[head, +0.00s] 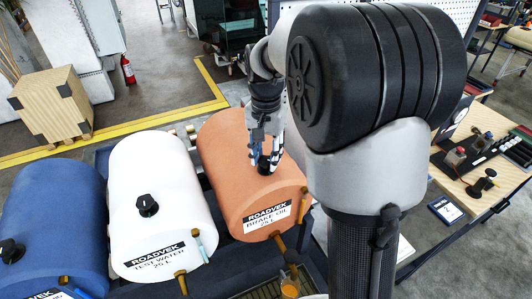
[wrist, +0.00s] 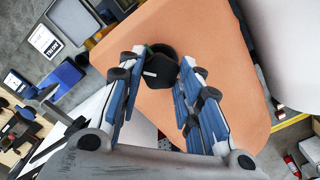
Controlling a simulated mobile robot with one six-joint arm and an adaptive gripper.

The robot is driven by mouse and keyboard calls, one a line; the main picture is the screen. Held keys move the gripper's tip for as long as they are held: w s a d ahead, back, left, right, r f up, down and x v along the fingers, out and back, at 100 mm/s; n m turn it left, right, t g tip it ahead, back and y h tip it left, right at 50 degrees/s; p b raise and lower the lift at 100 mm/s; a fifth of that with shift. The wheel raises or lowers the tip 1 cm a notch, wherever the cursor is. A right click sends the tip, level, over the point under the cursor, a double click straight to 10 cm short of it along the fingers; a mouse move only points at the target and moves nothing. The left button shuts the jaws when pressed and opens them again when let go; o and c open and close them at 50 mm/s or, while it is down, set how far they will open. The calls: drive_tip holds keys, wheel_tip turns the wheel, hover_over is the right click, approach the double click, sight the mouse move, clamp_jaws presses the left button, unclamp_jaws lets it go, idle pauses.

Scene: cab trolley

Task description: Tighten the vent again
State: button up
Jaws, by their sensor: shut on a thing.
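The orange drum (head: 235,150) labelled ROADVEK BRAKE OIL 25 L lies on its side at the right end of a row of drums. Its black vent knob (head: 264,168) sits on top of the drum. My gripper (head: 265,153) comes down from above, with its blue-padded fingers on either side of the knob. In the wrist view my gripper (wrist: 163,62) is shut on the black knob (wrist: 160,72), which has a pale mark on it. The orange drum surface (wrist: 215,35) fills the middle of that view. The knob's base is partly hidden.
A white drum (head: 155,195) labelled TEST WATER, with its own black knob (head: 147,205), lies to the left. A blue drum (head: 50,225) lies beyond it. A workbench (head: 475,200) with tools stands at the right. A wooden crate (head: 50,103) is on the floor.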

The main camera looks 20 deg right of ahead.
sight(266, 159)
drive_tip(key=m, duration=0.4)
drive_tip(key=shift+m, duration=0.3)
drive_tip(key=shift+m+p, duration=0.35)
drive_tip(key=shift+m, duration=1.35)
drive_tip(key=o, duration=1)
drive_tip(key=shift+o, duration=0.2)
wheel_tip(266, 159, up, 12)
